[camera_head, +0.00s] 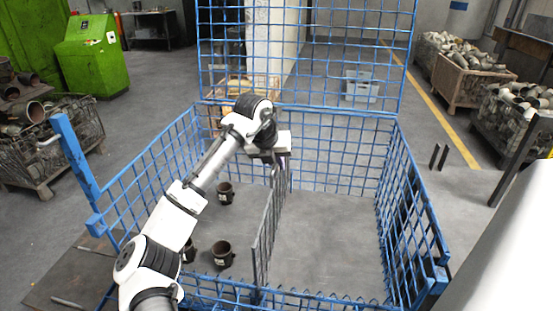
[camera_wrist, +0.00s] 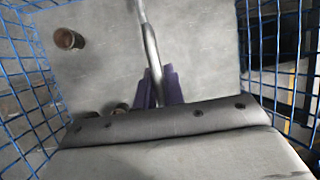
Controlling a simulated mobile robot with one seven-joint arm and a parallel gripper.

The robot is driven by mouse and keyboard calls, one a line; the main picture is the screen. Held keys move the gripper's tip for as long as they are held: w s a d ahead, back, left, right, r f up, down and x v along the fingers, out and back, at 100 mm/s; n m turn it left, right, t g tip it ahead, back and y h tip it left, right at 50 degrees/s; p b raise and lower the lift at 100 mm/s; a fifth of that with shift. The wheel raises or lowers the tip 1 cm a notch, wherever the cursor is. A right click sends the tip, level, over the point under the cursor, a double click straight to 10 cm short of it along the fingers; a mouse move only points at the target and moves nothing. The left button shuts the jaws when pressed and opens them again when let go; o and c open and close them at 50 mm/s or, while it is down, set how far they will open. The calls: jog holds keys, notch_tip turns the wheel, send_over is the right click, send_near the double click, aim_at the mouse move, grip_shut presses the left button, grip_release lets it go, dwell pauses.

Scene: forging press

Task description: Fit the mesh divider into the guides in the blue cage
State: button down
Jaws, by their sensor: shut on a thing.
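The grey mesh divider (camera_head: 264,235) stands roughly upright inside the blue cage (camera_head: 335,110), running front to back near the middle. My gripper (camera_head: 281,160) is over its far upper part. In the wrist view, the purple fingers of my gripper (camera_wrist: 158,90) are shut on the divider's top bar (camera_wrist: 150,45), which runs away between them. The divider's near end is close to the cage's front mesh wall. The guides cannot be made out, and I cannot tell whether the divider's edges sit in them.
Dark pipe fittings stand on the cage floor left of the divider: one farther back (camera_head: 225,193), one nearer (camera_head: 222,253), another partly behind my arm. The cage floor (camera_head: 325,235) right of the divider is bare. The tall back mesh and side walls bound the space.

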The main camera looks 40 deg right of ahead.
aim_at(277, 173)
jog(key=shift+f+b, duration=0.5)
jog(key=shift+f, duration=0.85)
jog(key=c, duration=0.9)
grip_release()
jog(key=shift+f, duration=0.15)
jog(key=shift+r+p, duration=3.05)
jog(key=shift+r, duration=0.5)
